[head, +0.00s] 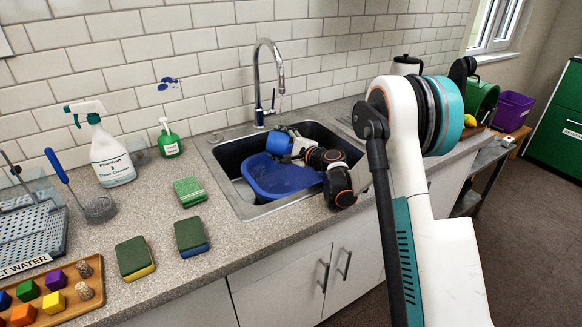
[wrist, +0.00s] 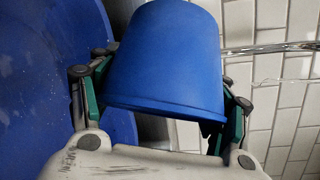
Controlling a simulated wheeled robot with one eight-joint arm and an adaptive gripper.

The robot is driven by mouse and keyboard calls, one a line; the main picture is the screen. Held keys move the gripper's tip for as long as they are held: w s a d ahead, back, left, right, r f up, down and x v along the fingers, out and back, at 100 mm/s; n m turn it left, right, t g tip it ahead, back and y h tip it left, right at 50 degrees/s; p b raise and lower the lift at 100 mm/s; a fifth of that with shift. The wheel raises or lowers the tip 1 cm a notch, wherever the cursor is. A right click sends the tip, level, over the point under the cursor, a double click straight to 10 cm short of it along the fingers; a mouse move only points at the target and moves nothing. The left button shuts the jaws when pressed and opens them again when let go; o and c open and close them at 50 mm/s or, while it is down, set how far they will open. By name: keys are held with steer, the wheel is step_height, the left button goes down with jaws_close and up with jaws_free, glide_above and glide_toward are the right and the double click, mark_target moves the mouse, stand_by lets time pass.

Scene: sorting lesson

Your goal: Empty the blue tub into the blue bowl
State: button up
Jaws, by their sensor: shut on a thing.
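The blue tub (head: 279,143) is held above the sink; in the wrist view it (wrist: 165,60) fills the middle, between my fingers. My gripper (head: 298,148) is shut on it; its fingers also show in the wrist view (wrist: 163,105). The tub looks tipped on its side, and its inside is hidden. The blue bowl (head: 285,183) sits in the sink just below the tub, and its blue surface fills the left of the wrist view (wrist: 45,70). I cannot tell whether anything is in the bowl.
The steel sink (head: 235,190) surrounds the bowl, and the tap (head: 259,85) rises behind it. Sponges (head: 190,232), a green soap bottle (head: 169,140) and a spray bottle (head: 108,152) stand on the counter to the left. A wooden tray (head: 75,301) holds several blocks.

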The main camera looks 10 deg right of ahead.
steer(key=shift+a+f+n+g+h, duration=0.2)
steer(key=shift+f+n+g+h, duration=0.15)
steer(key=shift+f, duration=0.6)
steer(key=shift+w+a+n+g+h, duration=0.1)
steer(key=shift+a+n+g+h, duration=0.15)
steer(key=shift+n+g, duration=0.1)
steer(key=shift+w+a+f+n+g+h+p, duration=0.15)
steer(key=shift+n+g+h+p, duration=0.3)
steer(key=shift+p, duration=0.6)
steer(key=shift+w+a+r+n+g+h+p, duration=0.15)
steer(key=shift+w+a+n+g+h+p, duration=0.35)
steer(key=shift+a+n+g+h, duration=1.1)
steer(key=shift+w+a+r+n+g+h+p, duration=0.25)
steer(key=shift+a+n+h+p, duration=0.5)
steer(key=shift+h, duration=1.7)
steer(key=shift+w+a+r+n+g+h+p, duration=0.1)
steer(key=shift+w+a+n+g+h+p, duration=0.6)
steer(key=shift+a+h, duration=1.05)
steer(key=shift+s+d+h+b, duration=0.15)
steer(key=shift+d+h+b, duration=0.1)
steer(key=shift+d+b, duration=0.05)
